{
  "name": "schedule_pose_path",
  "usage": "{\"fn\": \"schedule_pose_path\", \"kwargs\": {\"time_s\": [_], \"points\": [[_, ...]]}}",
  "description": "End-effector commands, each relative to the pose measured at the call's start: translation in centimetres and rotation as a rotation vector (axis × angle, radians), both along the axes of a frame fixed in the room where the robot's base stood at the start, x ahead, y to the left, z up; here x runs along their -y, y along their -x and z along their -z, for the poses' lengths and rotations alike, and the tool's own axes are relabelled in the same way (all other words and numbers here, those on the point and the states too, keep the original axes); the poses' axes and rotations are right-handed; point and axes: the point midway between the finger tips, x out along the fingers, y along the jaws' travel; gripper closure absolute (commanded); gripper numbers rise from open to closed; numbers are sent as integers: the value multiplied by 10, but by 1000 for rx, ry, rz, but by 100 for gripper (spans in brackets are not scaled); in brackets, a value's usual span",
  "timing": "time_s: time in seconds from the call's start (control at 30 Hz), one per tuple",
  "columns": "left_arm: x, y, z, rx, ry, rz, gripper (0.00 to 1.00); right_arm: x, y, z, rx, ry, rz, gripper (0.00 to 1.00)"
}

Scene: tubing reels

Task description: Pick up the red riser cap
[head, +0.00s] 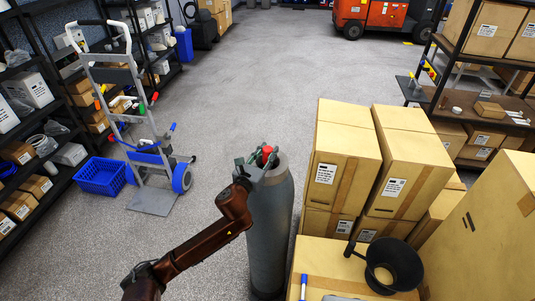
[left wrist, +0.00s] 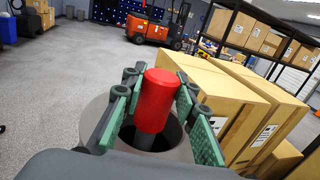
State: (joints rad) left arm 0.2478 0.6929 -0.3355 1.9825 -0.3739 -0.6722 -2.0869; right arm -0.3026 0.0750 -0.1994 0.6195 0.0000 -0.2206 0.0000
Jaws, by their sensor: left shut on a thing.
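The red riser cap (head: 268,151) is at the top of a tall grey cylinder (head: 270,220) in the head view. In the left wrist view the cap (left wrist: 156,100) is a red upright cylinder on a narrow dark stem, above the round opening of the grey cylinder. My left gripper (head: 263,160) is at the cylinder's top, its green-padded fingers on either side of the cap. In the left wrist view the gripper (left wrist: 154,115) is shut on the cap. The stem's lower end is hidden inside the opening. My right gripper is not in view.
Stacked cardboard boxes (head: 345,160) stand close to the right of the cylinder. A black funnel-like item (head: 393,266) sits on a front box. A hand truck (head: 145,120) and blue crate (head: 100,177) stand at left. The middle floor is clear.

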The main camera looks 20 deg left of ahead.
Motion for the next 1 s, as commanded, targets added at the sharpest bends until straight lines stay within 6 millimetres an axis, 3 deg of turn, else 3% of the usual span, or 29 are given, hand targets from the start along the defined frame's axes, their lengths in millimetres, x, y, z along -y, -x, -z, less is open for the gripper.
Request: {"fn": "schedule_pose_path", "kwargs": {"time_s": [0.23, 0.5, 1.0], "points": [[0, 0, 0, 0, 0, 0, 98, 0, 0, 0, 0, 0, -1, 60], [0, 0, -5, 2, -2, 0, 98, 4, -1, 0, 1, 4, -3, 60], [0, 0, -89, 3, -3, 0, 98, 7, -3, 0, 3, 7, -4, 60]]}}
